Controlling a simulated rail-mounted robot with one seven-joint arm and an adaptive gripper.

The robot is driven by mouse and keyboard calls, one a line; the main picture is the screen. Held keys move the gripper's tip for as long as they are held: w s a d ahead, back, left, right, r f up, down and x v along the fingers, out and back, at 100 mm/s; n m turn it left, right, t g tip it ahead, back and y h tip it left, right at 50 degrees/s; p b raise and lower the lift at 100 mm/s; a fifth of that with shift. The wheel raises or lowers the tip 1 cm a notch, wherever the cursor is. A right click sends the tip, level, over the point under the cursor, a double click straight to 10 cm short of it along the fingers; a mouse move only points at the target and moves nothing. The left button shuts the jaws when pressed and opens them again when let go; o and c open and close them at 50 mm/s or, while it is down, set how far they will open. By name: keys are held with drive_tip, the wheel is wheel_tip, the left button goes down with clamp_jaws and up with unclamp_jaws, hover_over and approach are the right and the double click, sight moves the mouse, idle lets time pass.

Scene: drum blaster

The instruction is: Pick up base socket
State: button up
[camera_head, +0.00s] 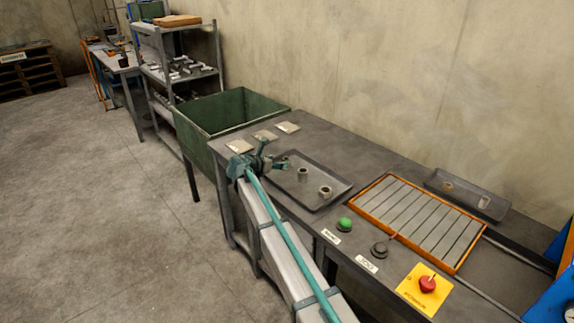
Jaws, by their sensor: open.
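Two small brownish-grey cylindrical parts, one (302,174) nearer the middle and one (325,192) to the right, stand in a dark shallow tray (334,199) on the grey workbench. Two more small parts, a tan one (447,187) and a paler one (484,201), sit in a second dark tray at the back right. I cannot tell which part is the base socket. My gripper (278,162), teal and dark, is open above the left end of the first tray, to the left of its two parts. My arm hides some of the tray's left side.
An orange-framed slatted panel (408,213) lies right of the first tray. A green button (345,224), dark knob (380,249) and red stop button (428,284) line the front.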

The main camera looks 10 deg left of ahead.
sight(284, 160)
drive_tip(key=shift+p+x, duration=0.7)
drive_tip(key=shift+x, duration=2.8)
clamp_jaws()
